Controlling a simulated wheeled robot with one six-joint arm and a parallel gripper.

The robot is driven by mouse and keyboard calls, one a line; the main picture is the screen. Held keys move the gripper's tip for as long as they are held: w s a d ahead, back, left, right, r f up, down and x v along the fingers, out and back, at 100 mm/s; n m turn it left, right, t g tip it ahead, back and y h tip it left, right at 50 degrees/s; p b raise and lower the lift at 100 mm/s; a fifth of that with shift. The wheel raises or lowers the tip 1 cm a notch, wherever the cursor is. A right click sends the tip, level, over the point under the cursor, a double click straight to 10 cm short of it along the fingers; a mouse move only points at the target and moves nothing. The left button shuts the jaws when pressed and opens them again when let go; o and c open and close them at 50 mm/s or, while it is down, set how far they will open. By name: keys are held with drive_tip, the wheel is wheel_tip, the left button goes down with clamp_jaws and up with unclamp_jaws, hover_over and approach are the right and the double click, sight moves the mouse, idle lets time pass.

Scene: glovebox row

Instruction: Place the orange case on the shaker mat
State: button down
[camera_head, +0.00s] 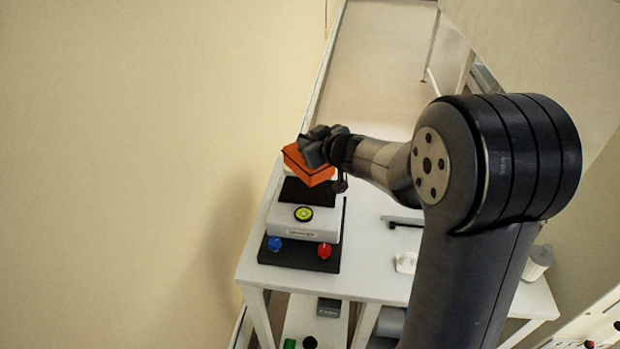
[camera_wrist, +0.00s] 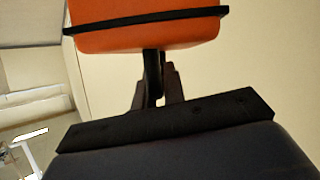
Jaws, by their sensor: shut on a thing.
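The orange case (camera_head: 307,166) is held in my gripper (camera_head: 318,147), above the back part of the shaker on the white table. In the wrist view the orange case (camera_wrist: 145,33), with a dark band around it, fills the top, and my gripper (camera_wrist: 158,75) is shut on it by a part below its body. The dark shaker mat (camera_head: 307,192) lies on top of the white shaker (camera_head: 303,225), just below the case in the head view. The case looks slightly tilted. I cannot tell how large the gap between case and mat is.
The shaker stands on a dark base (camera_head: 298,256) with a blue knob (camera_head: 274,244) and a red knob (camera_head: 324,251). To the right on the table (camera_head: 372,262) are a small white item (camera_head: 405,263) and a white container (camera_head: 538,262). A wall rises at left.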

sight(322, 169)
wheel_tip(322, 169, down, 7)
drive_tip(key=shift+w+b, duration=0.1)
drive_tip(key=shift+b, duration=1.1)
drive_tip(key=c, duration=1.5)
unclamp_jaws()
drive_tip(key=shift+f, duration=0.1)
drive_tip(key=shift+s+d+r, duration=0.1)
drive_tip(key=shift+s+r, duration=0.1)
drive_tip(key=p+v, duration=0.1)
drive_tip(key=v, duration=1)
drive_tip(key=shift+s+d+r, duration=0.1)
drive_tip(key=shift+s+d, duration=0.05)
drive_tip(key=shift+s, duration=0.15)
